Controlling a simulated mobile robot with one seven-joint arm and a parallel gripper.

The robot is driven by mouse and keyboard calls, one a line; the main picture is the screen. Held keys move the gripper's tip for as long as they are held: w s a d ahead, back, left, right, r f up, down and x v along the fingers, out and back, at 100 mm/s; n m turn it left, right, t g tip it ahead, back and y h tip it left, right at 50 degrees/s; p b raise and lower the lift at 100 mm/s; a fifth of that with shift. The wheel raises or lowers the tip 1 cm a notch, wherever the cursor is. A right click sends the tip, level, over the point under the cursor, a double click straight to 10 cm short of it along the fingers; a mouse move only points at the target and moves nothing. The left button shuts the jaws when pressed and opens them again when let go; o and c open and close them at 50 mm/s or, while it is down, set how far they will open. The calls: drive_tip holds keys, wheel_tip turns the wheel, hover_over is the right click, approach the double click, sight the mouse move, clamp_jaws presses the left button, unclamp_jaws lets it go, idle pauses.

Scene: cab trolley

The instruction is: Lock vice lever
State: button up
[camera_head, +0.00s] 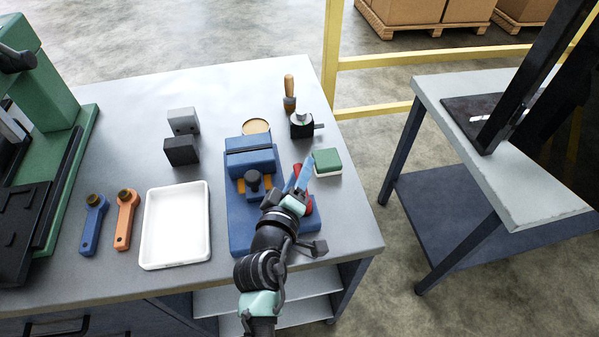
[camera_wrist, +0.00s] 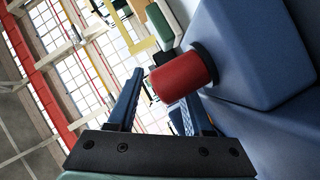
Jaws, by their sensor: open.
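A blue vice (camera_head: 251,160) stands on the grey bench, with a black knob on top and a red lever grip (camera_head: 307,203) at its right side. My gripper (camera_head: 299,172) is at the vice's right side, fingers pointing away from the camera, partly covering the red grip. In the wrist view the red grip (camera_wrist: 184,76) sticks out from a dark collar on the blue vice body (camera_wrist: 250,50). My gripper (camera_wrist: 162,95) is open there. One blue finger is left of the grip, apart from it; the other is partly hidden by the grip. I cannot tell whether it touches.
A green-and-white block (camera_head: 327,162) sits close right of my gripper. A white tray (camera_head: 148,256), orange and blue tools (camera_head: 125,220), dark blocks (camera_head: 181,151) and a wooden-handled tool (camera_head: 290,85) lie around. A green machine (camera_head: 60,100) stands left.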

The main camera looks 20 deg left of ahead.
clamp_jaws()
idle(1.4)
